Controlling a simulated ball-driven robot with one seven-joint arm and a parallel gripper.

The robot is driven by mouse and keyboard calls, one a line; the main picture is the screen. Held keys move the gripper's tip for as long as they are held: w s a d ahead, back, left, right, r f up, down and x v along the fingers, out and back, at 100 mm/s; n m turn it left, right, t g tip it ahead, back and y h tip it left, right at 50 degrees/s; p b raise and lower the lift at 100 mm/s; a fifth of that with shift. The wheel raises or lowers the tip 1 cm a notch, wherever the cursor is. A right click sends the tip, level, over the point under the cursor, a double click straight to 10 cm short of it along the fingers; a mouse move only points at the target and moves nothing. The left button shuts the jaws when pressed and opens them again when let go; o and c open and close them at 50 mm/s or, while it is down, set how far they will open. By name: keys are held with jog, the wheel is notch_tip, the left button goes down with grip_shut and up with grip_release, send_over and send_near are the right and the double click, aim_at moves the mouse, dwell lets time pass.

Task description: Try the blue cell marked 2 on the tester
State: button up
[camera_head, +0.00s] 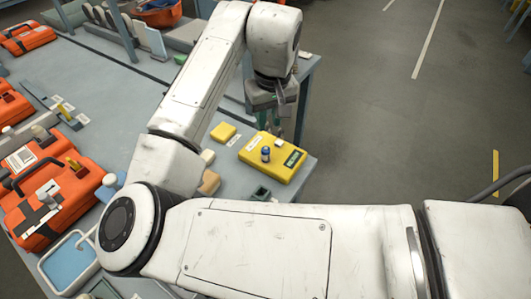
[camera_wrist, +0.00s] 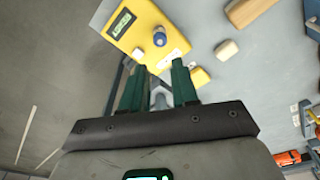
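The yellow tester (camera_head: 278,170) lies near the table's right corner. It also shows at the top of the wrist view (camera_wrist: 147,16), with its display (camera_wrist: 121,24) lit but too small to read. A blue cell (camera_head: 265,154) stands upright on the tester; in the wrist view it shows its round blue end (camera_wrist: 159,38). Its number cannot be read. My gripper (camera_head: 273,130) is just behind the tester, toward the table edge. In the wrist view its two dark green fingers (camera_wrist: 158,75) are apart, with no cell held between them, and the cell lies beyond their tips.
A small yellow block (camera_head: 223,132) and tan blocks (camera_head: 208,182) lie left of the tester. Orange cases (camera_head: 52,205) and a blue-lined tray (camera_head: 68,264) stand at left. Open floor lies right of the table.

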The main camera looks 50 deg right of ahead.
grip_shut()
dwell(1.3)
